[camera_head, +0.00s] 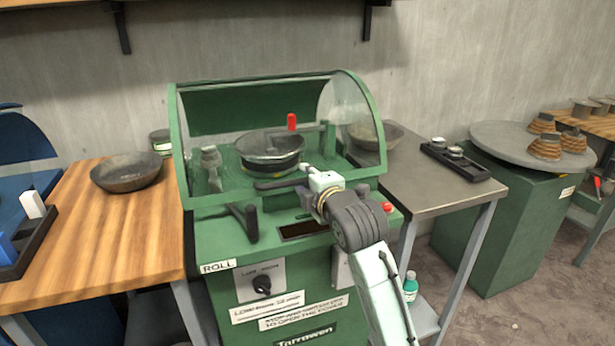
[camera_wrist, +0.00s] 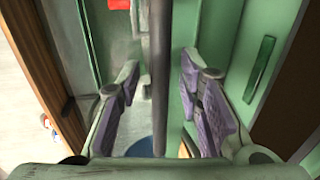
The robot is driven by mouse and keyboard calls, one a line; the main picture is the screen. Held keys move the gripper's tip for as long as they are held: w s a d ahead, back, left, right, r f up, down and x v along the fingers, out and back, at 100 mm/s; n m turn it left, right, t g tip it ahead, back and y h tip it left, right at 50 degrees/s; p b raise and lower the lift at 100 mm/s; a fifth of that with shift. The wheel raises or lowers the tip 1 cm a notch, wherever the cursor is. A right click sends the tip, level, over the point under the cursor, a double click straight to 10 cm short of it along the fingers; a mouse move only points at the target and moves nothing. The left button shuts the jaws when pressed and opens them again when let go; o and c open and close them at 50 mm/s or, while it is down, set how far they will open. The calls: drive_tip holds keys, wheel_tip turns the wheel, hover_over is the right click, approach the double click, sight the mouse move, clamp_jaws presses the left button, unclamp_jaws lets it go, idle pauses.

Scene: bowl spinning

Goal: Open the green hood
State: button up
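The green hood (camera_head: 362,88), with a green frame and clear panels, is down over the green machine in the head view. A dark bar that looks like its handle (camera_head: 281,184) runs along the hood's lower front. My gripper (camera_head: 303,178) is at the front of the hood, by the right end of this bar. In the wrist view my gripper (camera_wrist: 159,106) is open, with a purple-grey pad on each side. A dark grey bar (camera_wrist: 160,65) passes between the pads, with gaps on both sides. I cannot tell its depth relative to the fingertips.
A black lever (camera_head: 243,222) sticks out at the machine's front left, above a knob (camera_head: 262,284). A dark bowl (camera_head: 270,147) is under the hood. A wooden table (camera_head: 110,235) with another bowl (camera_head: 127,171) stands left, a grey table (camera_head: 425,190) right.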

drive_tip(key=shift+w, duration=0.1)
drive_tip(key=shift+c, duration=0.4)
clamp_jaws()
idle(0.5)
